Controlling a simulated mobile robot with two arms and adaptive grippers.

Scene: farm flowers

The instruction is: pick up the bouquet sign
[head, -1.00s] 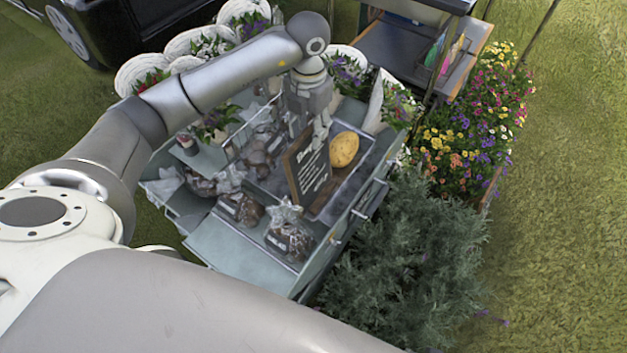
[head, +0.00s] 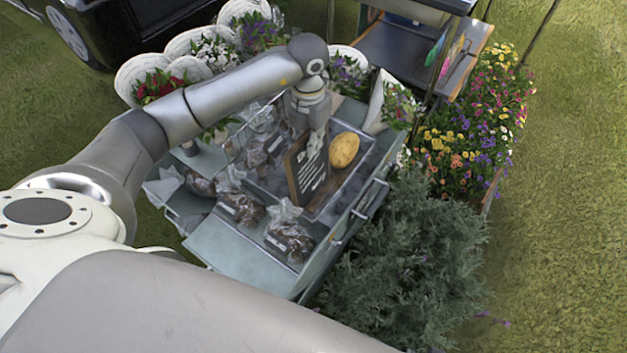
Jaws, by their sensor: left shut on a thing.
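The bouquet sign (head: 309,172) is a dark board with white lettering and a wooden frame. It stands tilted at the tray on the cart, left of a yellow potato-like item (head: 344,150). My left gripper (head: 318,134) comes down from above onto the sign's upper edge and is shut on it. The fingertips are partly hidden behind the board. I cannot tell whether the sign's lower edge touches the tray. My right gripper is not in view.
The grey-green cart (head: 240,250) carries several clear bags of dark goods (head: 289,238). Wrapped bouquets (head: 215,50) line its back. A bushy green plant (head: 410,265) and a flower bed (head: 475,130) stand to the right. Open grass lies beyond.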

